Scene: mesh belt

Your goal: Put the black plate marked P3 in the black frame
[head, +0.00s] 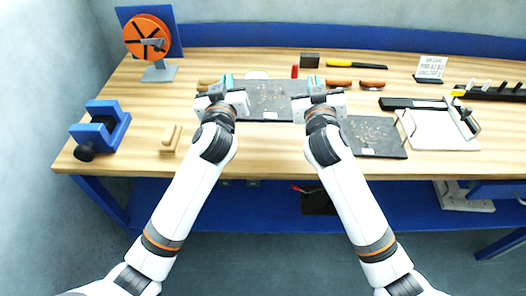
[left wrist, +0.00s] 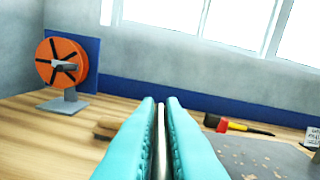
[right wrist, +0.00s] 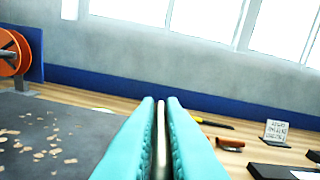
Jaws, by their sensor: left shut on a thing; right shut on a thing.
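A speckled black plate (head: 270,96) spans between my two grippers at the back middle of the bench; its small white label is too small to read. My left gripper (head: 227,82) is shut on its left edge, my right gripper (head: 315,83) on its right edge. The plate shows at right in the left wrist view (left wrist: 262,158) and at left in the right wrist view (right wrist: 45,130). A second speckled black plate (head: 374,138) lies right of my right gripper, its label unreadable too. I cannot clearly make out a black frame; a black bar (head: 413,103) edges a white panel at right.
The white panel (head: 440,130) has handles beside it. An orange reel (head: 147,38), a blue vise (head: 100,128) and a wooden block (head: 170,139) stand at left. Tools, including a yellow-handled one (head: 357,64), lie along the back. The front middle of the bench is clear.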

